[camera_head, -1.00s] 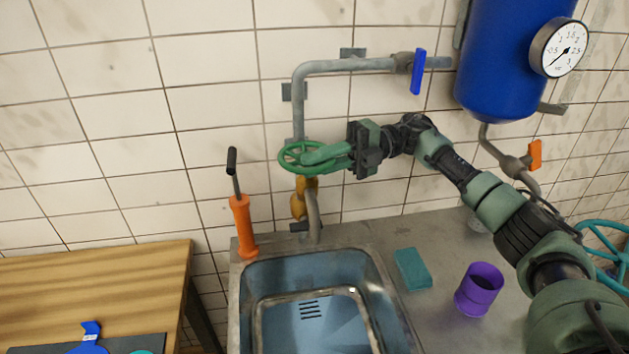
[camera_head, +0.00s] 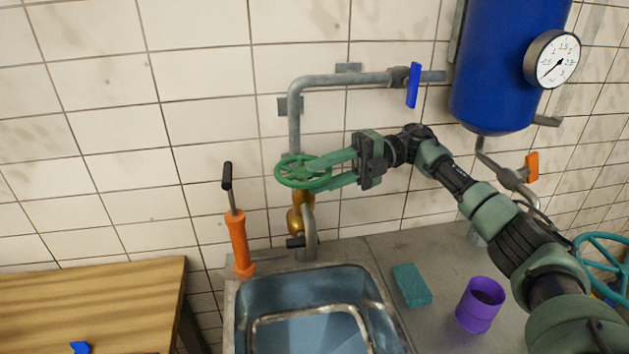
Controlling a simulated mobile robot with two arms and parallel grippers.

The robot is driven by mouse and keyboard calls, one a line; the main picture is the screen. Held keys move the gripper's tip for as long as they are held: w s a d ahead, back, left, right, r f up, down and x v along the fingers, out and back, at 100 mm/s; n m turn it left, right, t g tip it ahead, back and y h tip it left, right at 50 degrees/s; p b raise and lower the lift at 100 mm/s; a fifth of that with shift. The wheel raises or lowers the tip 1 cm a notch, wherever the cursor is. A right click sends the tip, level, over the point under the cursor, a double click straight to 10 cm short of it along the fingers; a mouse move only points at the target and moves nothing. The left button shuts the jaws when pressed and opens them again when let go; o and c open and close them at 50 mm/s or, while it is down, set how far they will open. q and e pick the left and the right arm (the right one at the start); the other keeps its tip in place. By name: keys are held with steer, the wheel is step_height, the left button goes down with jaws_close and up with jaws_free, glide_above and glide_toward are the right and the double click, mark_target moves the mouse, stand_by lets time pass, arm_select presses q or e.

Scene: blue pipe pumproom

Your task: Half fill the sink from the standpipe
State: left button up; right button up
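The standpipe (camera_head: 295,118) rises on the tiled wall behind the sink (camera_head: 250,285). It has a green handwheel (camera_head: 290,179) and a brass body (camera_head: 299,216) below, with a curved grey spout (camera_head: 310,236). My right gripper (camera_head: 318,176) reaches in from the right. Its two green fingers are spread apart at the right side of the handwheel and overlap it; I cannot tell whether they touch it. The sink shows a bluish basin with a pale inner outline; its lower part is cut off and the water level is unclear. My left gripper is not in view.
A blue lever (camera_head: 413,85) sits on the upper pipe. An orange hand pump (camera_head: 238,245) stands left of the sink. A teal sponge (camera_head: 411,285) and purple cup (camera_head: 480,305) stand on the counter. A blue tank (camera_head: 505,65) with a gauge (camera_head: 552,59) hangs at right.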

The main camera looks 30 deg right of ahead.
steer(key=shift+w+d+r+b, duration=0.1)
steer(key=shift+d+b, duration=0.8)
steer(key=shift+d, duration=2)
stand_by(1.4)
